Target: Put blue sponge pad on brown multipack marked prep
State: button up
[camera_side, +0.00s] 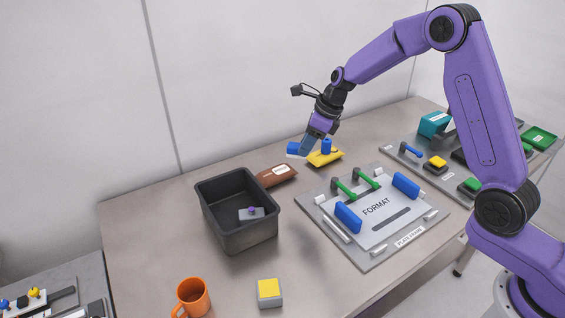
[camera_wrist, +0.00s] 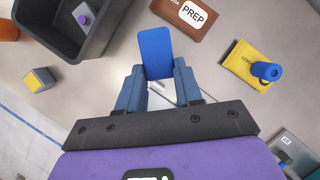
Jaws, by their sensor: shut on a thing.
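The blue sponge pad (camera_wrist: 155,48) is between the fingertips of my gripper (camera_wrist: 157,76), which is shut on it. In the side view the pad (camera_side: 294,149) juts to the left from the fingers of my gripper (camera_side: 305,146), above the table. The brown multipack (camera_side: 276,175) lies on the table below and to the left of the gripper, beside the dark bin. In the wrist view the multipack (camera_wrist: 175,12) is at the top, just beyond the pad and a little right, with a white PREP label. The pad appears apart from it.
A yellow pack (camera_side: 322,159) with a blue knobbed piece lies right of the multipack. A dark bin (camera_side: 240,240) holds a grey piece with a purple knob. A grey FORMAT plate (camera_side: 385,238), an orange mug (camera_side: 192,298) and a yellow-topped block (camera_side: 269,291) are nearer the front.

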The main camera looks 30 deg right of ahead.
jog(key=w+f, duration=0.2)
jog(key=w, duration=0.1)
jog(key=w+a+f, duration=0.1)
jog(key=w+f, duration=0.4)
jog(key=w, duration=0.1)
jog(key=shift+a+f, duration=0.2)
jog(key=shift+f, duration=0.15)
jog(key=shift+w+f, duration=0.1)
jog(key=shift+f, duration=1.55)
jog(key=shift+f, duration=0.15)
jog(key=o, duration=1)
jog(key=v, duration=1.2)
